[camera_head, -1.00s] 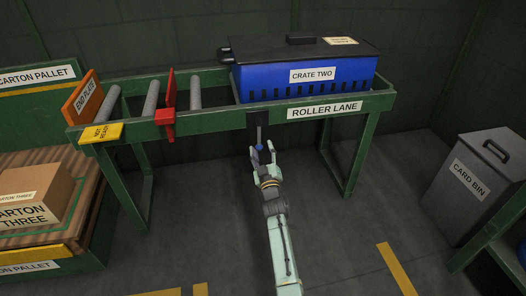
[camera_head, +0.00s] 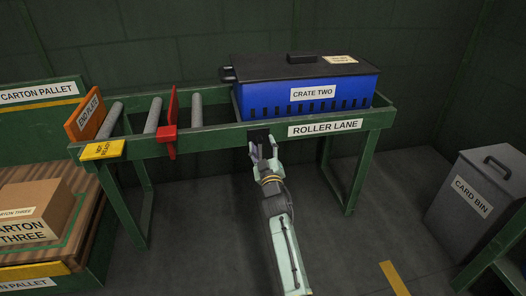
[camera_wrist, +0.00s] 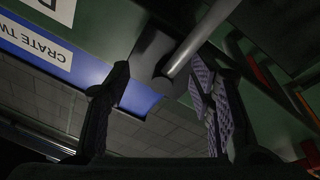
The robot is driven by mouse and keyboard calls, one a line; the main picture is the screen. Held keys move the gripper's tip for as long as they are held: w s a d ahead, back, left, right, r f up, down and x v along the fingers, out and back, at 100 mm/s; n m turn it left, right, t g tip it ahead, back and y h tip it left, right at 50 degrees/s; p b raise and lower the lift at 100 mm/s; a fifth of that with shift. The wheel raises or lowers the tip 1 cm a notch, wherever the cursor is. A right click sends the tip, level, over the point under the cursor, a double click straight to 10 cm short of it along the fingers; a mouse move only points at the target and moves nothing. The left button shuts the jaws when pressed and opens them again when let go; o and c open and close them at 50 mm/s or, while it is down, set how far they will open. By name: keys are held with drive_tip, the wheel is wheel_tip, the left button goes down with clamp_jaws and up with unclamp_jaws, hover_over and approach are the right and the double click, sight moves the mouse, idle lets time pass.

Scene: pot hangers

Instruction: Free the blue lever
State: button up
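My gripper (camera_head: 263,145) is raised to the front of the roller lane, at the dark plate (camera_head: 258,133) below the crate. In the wrist view its two fingers (camera_wrist: 160,78) stand apart, so it is open. A grey rod (camera_wrist: 200,38), apparently the lever's shaft, runs from a dark block (camera_wrist: 150,52) toward the upper right, near the right finger. I cannot tell whether they touch. The lever's blue end is not clearly seen; my gripper covers that spot in the head view.
The blue crate two (camera_head: 263,97) with a black lid sits on the green roller lane (camera_head: 360,122). A red upright stop (camera_head: 167,125) stands left of it, then an orange end plate (camera_head: 84,113) and a yellow "not ready" sign (camera_head: 102,150). A card bin (camera_head: 470,195) stands right.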

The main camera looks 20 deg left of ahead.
drive_tip(key=shift+d+r, duration=0.1)
drive_tip(key=shift+d, duration=0.1)
drive_tip(key=shift+s+d+p, duration=0.15)
drive_tip(key=shift+s+p, duration=0.05)
drive_tip(key=shift+p, duration=0.35)
drive_tip(key=p+v, duration=1.1)
drive_tip(key=p, duration=0.6)
drive_tip(key=shift+s+p, duration=0.3)
drive_tip(key=shift+s, duration=0.1)
idle(0.6)
